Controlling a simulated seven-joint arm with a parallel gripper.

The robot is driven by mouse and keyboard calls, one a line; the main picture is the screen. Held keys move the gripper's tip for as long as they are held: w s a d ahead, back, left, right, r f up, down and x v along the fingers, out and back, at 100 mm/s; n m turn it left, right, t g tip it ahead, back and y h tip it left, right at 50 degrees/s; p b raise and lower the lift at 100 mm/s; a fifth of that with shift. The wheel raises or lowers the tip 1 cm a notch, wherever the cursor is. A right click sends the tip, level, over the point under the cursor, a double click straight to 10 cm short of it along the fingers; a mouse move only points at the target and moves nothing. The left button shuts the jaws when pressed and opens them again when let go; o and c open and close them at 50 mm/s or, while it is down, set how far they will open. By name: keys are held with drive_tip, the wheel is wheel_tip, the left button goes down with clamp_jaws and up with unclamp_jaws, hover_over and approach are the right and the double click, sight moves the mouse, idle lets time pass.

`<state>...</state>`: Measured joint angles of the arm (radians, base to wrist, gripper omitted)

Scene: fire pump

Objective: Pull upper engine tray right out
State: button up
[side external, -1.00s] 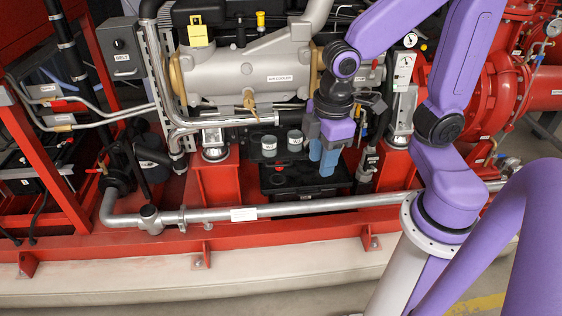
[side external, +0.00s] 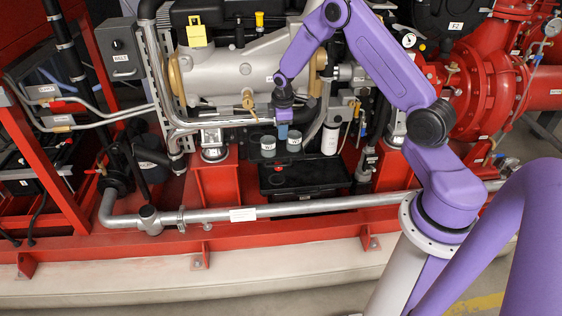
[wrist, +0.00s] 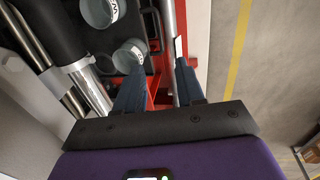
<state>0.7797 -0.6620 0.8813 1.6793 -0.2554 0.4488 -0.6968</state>
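The upper engine tray (side external: 281,157) is a dark tray in the engine's lower middle, carrying two grey canisters, the left one (side external: 268,147) and the right one (side external: 294,142). In the wrist view the canisters (wrist: 130,56) show at the upper left, with dark tray surface (wrist: 78,30) beside them. My gripper (side external: 283,134) points down over the tray, between and just above or behind the canisters; the exact depth is unclear. In the wrist view the two blue fingers of my gripper (wrist: 158,82) stand apart with nothing held between them.
A lower black tray (side external: 310,178) with a red cap sits below. A silver pipe (side external: 330,203) crosses in front. A white filter (side external: 330,140) stands to the right, and silver engine pipes (side external: 220,121) run to the left. The floor in front is clear.

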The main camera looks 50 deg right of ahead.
sight(281, 165)
drive_tip(key=f, duration=0.5)
drive_tip(key=w+d+f, duration=0.1)
drive_tip(key=f, duration=0.5)
drive_tip(key=w+d+f, duration=0.1)
drive_tip(key=f, duration=0.5)
drive_tip(key=shift+w+d+f, duration=0.15)
drive_tip(key=shift+w+d, duration=0.05)
drive_tip(key=shift+d, duration=0.05)
clamp_jaws()
